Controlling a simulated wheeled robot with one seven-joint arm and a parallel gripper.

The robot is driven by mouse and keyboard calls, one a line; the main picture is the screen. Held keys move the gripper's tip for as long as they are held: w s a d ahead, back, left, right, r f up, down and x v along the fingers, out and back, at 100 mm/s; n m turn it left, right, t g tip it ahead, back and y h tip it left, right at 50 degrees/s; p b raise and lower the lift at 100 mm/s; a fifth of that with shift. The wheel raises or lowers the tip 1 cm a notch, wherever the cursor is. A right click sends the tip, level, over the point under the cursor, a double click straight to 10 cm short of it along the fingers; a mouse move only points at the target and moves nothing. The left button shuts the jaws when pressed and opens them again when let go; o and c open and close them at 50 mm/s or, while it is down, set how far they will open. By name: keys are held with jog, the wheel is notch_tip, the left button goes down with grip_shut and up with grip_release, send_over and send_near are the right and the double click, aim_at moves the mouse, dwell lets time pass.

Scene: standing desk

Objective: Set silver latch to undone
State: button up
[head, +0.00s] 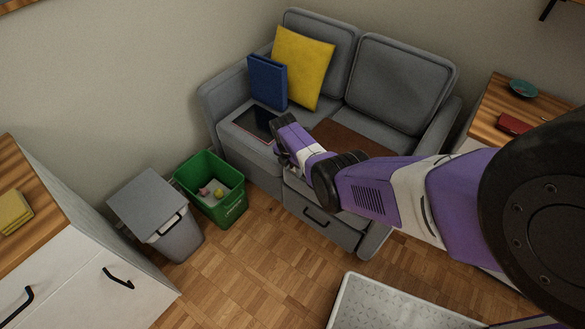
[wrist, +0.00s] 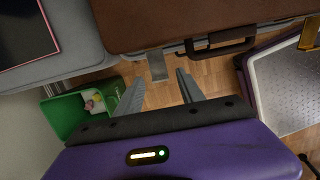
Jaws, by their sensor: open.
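A brown briefcase (head: 345,137) lies on the sofa seat, partly hidden by my arm in the head view. In the wrist view the briefcase (wrist: 180,22) fills the top, with its dark handle (wrist: 222,48) along its edge. The silver latch (wrist: 157,67) is a small grey plate at that edge, left of the handle. A brass-coloured latch (wrist: 310,33) sits right of the handle. My gripper (wrist: 161,77) is open and empty, its fingertips on either side of the silver latch in the picture. I cannot tell whether they touch it. The latch is hidden in the head view.
A dark tablet (head: 256,122) lies on the sofa left of the briefcase. A blue binder (head: 267,82) and yellow cushion (head: 303,66) stand behind. A green bin (head: 226,212) and grey bin (head: 181,238) stand on the floor. A pale tray (head: 385,305) is at front.

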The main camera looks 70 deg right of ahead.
notch_tip(320, 180, up, 8)
jog(key=a+p, duration=0.1)
jog(key=p, duration=0.2)
jog(key=shift+w+f, duration=0.15)
jog(key=shift+a, duration=0.1)
dwell(0.5)
